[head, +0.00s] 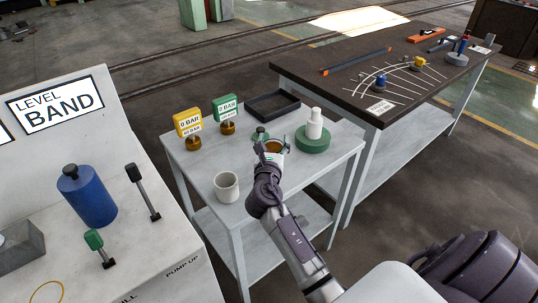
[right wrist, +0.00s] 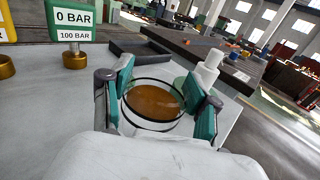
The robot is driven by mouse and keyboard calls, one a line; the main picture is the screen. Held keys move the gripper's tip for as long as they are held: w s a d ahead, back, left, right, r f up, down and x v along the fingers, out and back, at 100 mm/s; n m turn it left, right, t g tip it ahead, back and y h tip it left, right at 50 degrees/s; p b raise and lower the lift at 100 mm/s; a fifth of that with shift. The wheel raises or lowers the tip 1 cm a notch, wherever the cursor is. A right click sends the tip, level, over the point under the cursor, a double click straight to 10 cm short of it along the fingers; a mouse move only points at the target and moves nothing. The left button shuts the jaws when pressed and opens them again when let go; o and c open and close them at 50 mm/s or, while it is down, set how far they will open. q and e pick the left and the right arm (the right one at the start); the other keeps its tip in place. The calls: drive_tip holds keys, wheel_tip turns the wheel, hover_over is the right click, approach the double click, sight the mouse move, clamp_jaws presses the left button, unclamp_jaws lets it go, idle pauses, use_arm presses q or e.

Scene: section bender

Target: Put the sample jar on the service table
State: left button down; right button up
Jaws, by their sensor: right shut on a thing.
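The sample jar (head: 272,147), a clear round vessel with amber-brown contents, sits between the fingers of my right gripper (head: 274,146). In the right wrist view the jar (right wrist: 153,103) is seen from above, with the teal finger pads shut on its two sides. The service table (head: 190,172) is the small pale grey table with a lower shelf. The gripper and jar are over its top, near the middle. Whether the jar's base touches the table cannot be told, as the gripper hides it. My left gripper is not in view.
On the service table stand a yellow gauge (head: 188,123), a green gauge (head: 225,109), a black tray (head: 273,106), a white bottle (head: 314,124) on a green disc (head: 313,144), and a white cup (head: 227,186). A dark-topped workbench (head: 350,62) stands behind. A control panel is at left.

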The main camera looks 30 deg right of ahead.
drive_tip(key=shift+w+a+f, duration=0.1)
drive_tip(key=shift+w+f, duration=0.35)
drive_tip(key=shift+w, duration=0.35)
drive_tip(key=shift+f+b, duration=0.75)
drive_tip(key=shift+f, duration=1.25)
drive_tip(key=shift+f, duration=0.1)
drive_tip(key=o, duration=1.2)
drive_tip(key=shift+r, duration=0.2)
drive_tip(key=v, duration=1.2)
drive_tip(key=shift+f, duration=0.1)
